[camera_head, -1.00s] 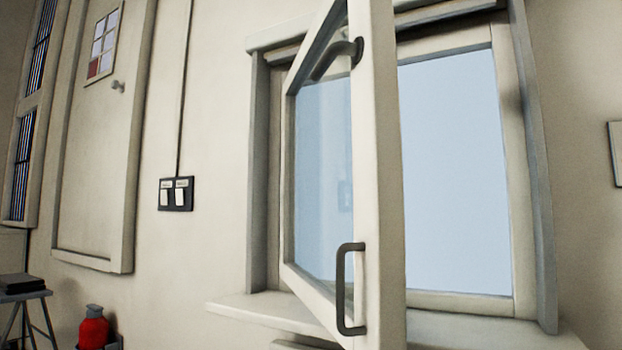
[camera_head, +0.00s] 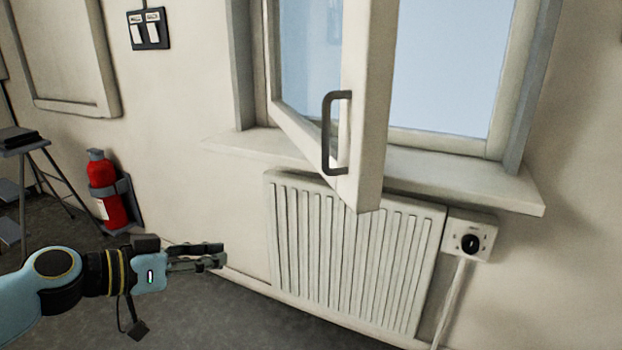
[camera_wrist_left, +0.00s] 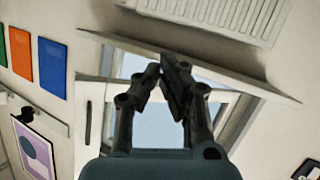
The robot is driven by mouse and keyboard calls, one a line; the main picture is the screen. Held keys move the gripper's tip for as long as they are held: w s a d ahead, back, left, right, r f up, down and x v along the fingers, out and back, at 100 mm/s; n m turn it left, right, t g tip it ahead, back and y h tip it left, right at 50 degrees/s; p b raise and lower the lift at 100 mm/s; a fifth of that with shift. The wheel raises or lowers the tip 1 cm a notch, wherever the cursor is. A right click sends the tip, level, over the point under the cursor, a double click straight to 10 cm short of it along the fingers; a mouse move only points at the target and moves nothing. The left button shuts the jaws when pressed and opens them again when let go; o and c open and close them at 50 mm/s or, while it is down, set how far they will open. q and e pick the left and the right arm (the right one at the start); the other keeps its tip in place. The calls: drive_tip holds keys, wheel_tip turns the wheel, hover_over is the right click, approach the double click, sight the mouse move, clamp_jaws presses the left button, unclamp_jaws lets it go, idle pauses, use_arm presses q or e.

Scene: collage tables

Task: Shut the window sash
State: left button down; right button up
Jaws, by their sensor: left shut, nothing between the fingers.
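The window sash (camera_head: 368,110) stands open, swung out from its frame into the room, its lower corner over the radiator. A dark bar handle (camera_head: 327,132) is on its edge. My left gripper (camera_head: 222,257) is shut and empty, low and to the left of the sash, apart from it, in front of the wall beside the radiator. In the left wrist view the gripper fingers (camera_wrist_left: 168,72) come together with nothing between them; the sash with its handle (camera_wrist_left: 88,122) shows beyond them at the left. My right gripper is not in view.
A red extinguisher (camera_head: 108,190) and a stool (camera_head: 22,148) stand at the left. The floor between is clear.

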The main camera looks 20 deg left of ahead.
use_arm(q)
drive_tip(key=d+r+m+h+p, duration=0.1)
drive_tip(key=d+r+m+h, duration=0.15)
drive_tip(key=r, duration=0.75)
drive_tip(key=d+r+m+h+p, duration=0.2)
drive_tip(key=d+r+h, duration=0.1)
drive_tip(key=r, duration=0.8)
drive_tip(key=m+g+h+p, duration=0.2)
drive_tip(key=m+p, duration=0.1)
approach(360, 43)
drive_tip(key=shift+n+y, duration=0.25)
drive_tip(key=p+x, duration=0.1)
drive_tip(key=x, duration=0.1)
drive_tip(key=p+x, duration=0.4)
drive_tip(key=shift+d+r, duration=0.15)
drive_tip(key=shift+r, duration=0.15)
drive_tip(key=shift+w+d+f, duration=0.15)
drive_tip(key=shift+w+d, duration=0.15)
drive_tip(key=shift+d, duration=0.15)
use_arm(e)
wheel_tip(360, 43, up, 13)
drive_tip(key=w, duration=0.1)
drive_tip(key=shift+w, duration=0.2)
use_arm(q)
drive_tip(key=shift+d+t, duration=0.1)
drive_tip(key=shift+t, duration=0.2)
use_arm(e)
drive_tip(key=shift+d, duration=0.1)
